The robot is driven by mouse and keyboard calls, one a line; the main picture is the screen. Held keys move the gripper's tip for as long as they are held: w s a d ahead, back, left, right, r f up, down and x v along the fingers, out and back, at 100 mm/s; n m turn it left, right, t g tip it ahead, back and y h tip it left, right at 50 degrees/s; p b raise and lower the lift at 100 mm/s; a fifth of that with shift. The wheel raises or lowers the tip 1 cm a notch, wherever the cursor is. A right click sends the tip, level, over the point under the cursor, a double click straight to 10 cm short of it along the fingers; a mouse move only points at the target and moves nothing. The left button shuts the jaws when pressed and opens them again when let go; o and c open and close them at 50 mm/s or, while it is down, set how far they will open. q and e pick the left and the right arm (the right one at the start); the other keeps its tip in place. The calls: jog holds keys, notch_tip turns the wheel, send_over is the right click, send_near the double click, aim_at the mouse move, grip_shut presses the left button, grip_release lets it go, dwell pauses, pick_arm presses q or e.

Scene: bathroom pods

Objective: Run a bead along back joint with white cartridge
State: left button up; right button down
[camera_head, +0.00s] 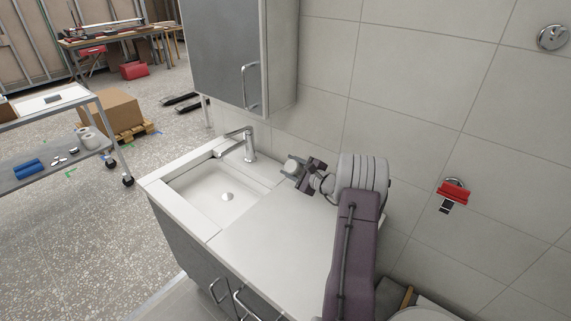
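My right arm comes in from the bottom, right of centre. Its gripper (296,172) is low over the back of the white countertop (265,243), close to the tiled wall. A small white rounded thing, seemingly the end of the white cartridge (291,164), sits between its grey fingers, which look closed on it. The rest of the cartridge and its nozzle are hidden. The back joint (269,159), where counter meets wall, shows between tap and gripper; my arm covers it farther right. I cannot make out a bead there. My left gripper is not in view.
The sink basin (222,196) and chrome tap (246,144) are left of the gripper. A grey wall cabinet (235,55) hangs above the tap. A red-handled tool (453,192) is on the wall at right. The front countertop is clear.

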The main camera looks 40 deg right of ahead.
aim_at(299, 170)
jog(key=shift+s+d, duration=0.15)
jog(key=shift+s, duration=0.45)
jog(key=shift+s+d+b, duration=0.2)
jog(key=shift+s+b, duration=0.2)
jog(key=shift+s, duration=0.05)
jog(key=shift+s+d, duration=0.15)
jog(key=shift+s, duration=0.4)
jog(key=shift+s+d+b, duration=0.3)
jog(key=shift+s+b, duration=0.2)
jog(key=shift+s, duration=0.35)
jog(key=shift+s+f, duration=0.1)
